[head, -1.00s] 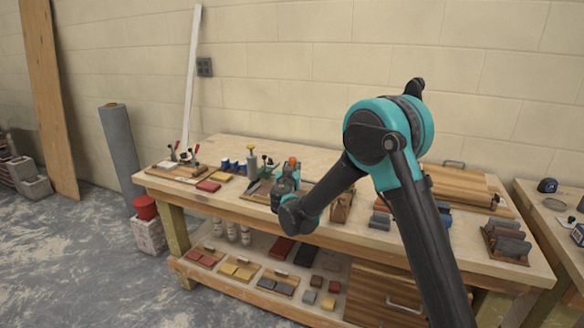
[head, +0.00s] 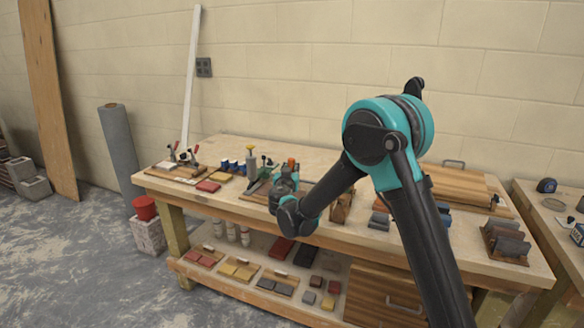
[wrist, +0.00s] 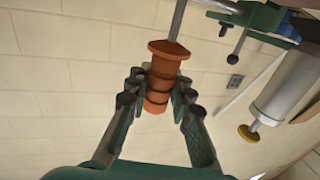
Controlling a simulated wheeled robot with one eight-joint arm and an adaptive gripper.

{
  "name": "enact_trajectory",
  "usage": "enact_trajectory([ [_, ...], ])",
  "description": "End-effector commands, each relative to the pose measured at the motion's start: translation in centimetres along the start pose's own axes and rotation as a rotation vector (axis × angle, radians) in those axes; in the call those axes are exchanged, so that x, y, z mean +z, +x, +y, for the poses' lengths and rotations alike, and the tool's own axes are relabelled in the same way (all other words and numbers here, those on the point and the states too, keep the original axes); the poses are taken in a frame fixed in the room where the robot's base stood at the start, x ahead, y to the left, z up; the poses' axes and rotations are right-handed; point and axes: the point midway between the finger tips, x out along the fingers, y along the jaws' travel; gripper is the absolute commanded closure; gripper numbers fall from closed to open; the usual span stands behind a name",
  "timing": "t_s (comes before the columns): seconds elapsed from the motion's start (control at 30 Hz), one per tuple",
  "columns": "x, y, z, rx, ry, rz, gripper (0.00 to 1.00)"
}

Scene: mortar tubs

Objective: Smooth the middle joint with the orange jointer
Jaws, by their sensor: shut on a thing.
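The orange jointer has an orange ribbed handle and a thin metal shaft, and shows in the wrist view (wrist: 160,88). My gripper (wrist: 160,95) is shut on its handle, with the fingers on both sides. The shaft runs up out of the top of the wrist view, and its working end is out of sight. In the head view the orange handle (head: 291,162) stands up just above my gripper (head: 285,180) over the middle of the workbench. The middle joint cannot be made out; my arm hides part of that area.
On the workbench (head: 225,145), a yellow-topped tool (head: 250,160), a green clamp (wrist: 262,20) and blue items stand close by. Red and yellow blocks lie left, a wooden case (head: 460,185) and grey blocks right. The back left of the bench top is clear.

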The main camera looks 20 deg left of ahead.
Motion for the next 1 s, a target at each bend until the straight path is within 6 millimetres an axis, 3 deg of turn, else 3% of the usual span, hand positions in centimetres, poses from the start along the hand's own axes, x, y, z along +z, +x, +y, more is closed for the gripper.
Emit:
enact_trajectory([
  [1.0,0.2,-1.6,-0.4,0.000,0.001,-0.001,1.00],
])
